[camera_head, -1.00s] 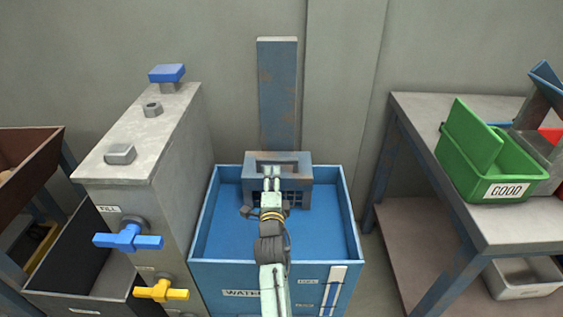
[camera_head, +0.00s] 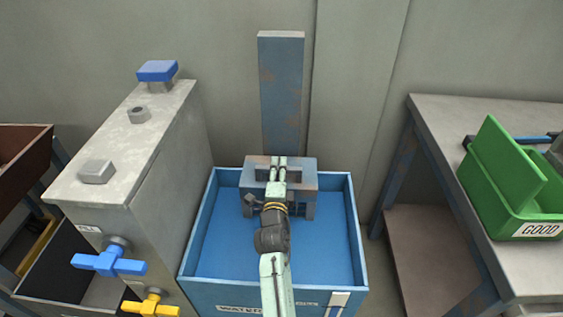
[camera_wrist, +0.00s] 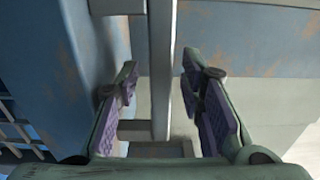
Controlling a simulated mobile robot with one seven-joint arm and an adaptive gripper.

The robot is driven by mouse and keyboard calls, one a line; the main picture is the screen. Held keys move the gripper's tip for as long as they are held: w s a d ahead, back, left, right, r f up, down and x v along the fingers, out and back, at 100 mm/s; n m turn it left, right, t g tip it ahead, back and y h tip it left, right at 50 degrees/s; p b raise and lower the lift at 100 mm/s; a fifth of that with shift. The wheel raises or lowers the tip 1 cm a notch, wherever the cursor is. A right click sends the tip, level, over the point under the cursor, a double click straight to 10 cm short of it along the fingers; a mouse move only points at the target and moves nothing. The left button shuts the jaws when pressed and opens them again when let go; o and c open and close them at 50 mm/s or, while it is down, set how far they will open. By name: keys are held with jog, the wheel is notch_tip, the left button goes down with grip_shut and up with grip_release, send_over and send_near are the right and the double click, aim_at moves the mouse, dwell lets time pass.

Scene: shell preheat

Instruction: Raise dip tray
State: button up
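The dip tray (camera_head: 305,182) is a worn blue-grey frame with a handle. It sits at the back of the blue water tank (camera_head: 361,230), in front of an upright rusty post (camera_head: 282,95). My gripper (camera_head: 278,170) reaches over the tank from the front to the tray's handle. In the wrist view, my gripper (camera_wrist: 160,75) has its two purple-padded fingers apart. A grey bar (camera_wrist: 161,45) runs between them, with a gap visible on each side. My arm hides part of the tray's front.
A grey cabinet (camera_head: 130,150) with a blue valve (camera_head: 108,261) and a yellow valve (camera_head: 151,306) stands close on the left. A bench (camera_head: 440,135) with a green GOOD bin (camera_head: 505,180) is on the right. Grey wall stands behind the tank.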

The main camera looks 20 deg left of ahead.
jog(key=shift+w+a, duration=0.1)
jog(key=shift+c, duration=0.4)
grip_shut()
jog(key=shift+r, duration=0.1)
dwell(0.5)
